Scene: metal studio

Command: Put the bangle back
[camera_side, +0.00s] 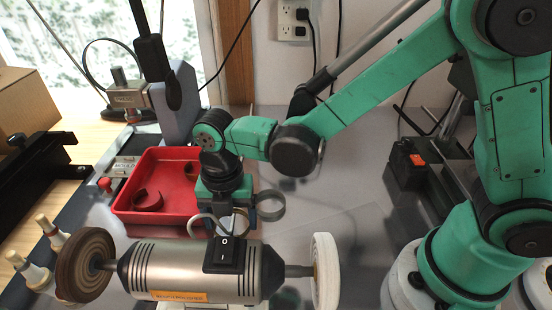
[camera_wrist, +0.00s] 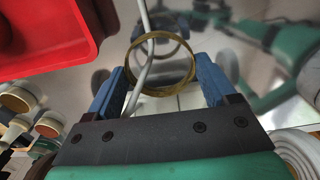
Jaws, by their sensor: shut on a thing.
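My gripper (camera_side: 238,212) hangs between the red tray and the bench grinder in the side view. In the wrist view my gripper (camera_wrist: 160,85) has its blue fingers on either side of a gold-coloured bangle (camera_wrist: 165,92), shut on it. The bangle is off the surface, its opening facing the camera. In the side view a greyish ring (camera_side: 271,218) shows just right of the fingers; I cannot tell whether it is this bangle. The red tray (camera_side: 165,220) stands left of my gripper, with a brown open cuff (camera_side: 148,203) and another brown piece (camera_side: 192,170) in it.
The bench grinder (camera_side: 190,268), with a brown wheel (camera_side: 85,265) and a white wheel (camera_side: 326,272), stands close in front of my gripper. A cable passes near the fingers. The metal tabletop (camera_side: 330,225) to the right is mostly clear.

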